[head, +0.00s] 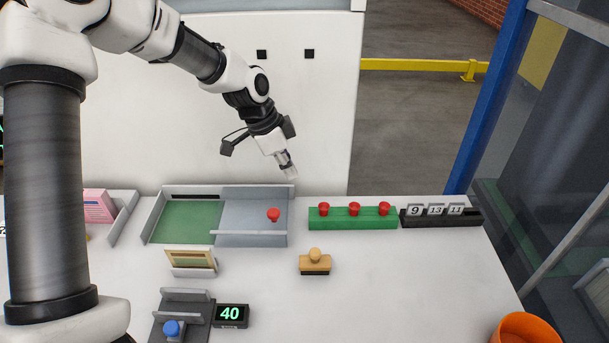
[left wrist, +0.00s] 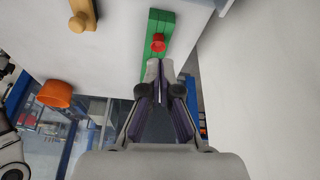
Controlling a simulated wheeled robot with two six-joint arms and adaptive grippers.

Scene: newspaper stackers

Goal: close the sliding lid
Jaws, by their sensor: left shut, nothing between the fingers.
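The sliding lid (head: 249,211) is a flat grey panel with a red knob (head: 273,214). It covers the right part of a low grey tray (head: 150,220). The tray's green floor (head: 187,222) shows uncovered on the left. My left gripper (head: 291,174) is shut and empty, above and behind the tray's back right corner, apart from the lid and its knob. In the left wrist view its fingertips (left wrist: 160,69) are together, and the lid does not show there. My right gripper is not in view.
Right of the tray stand a green block (head: 352,219) with red pegs and a dark number rack (head: 440,217). In front are a wooden stamp (head: 315,261), a small framed stand (head: 191,262) and a display reading 40 (head: 231,314). An orange pot (head: 525,328) is front right. A white wall rises behind.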

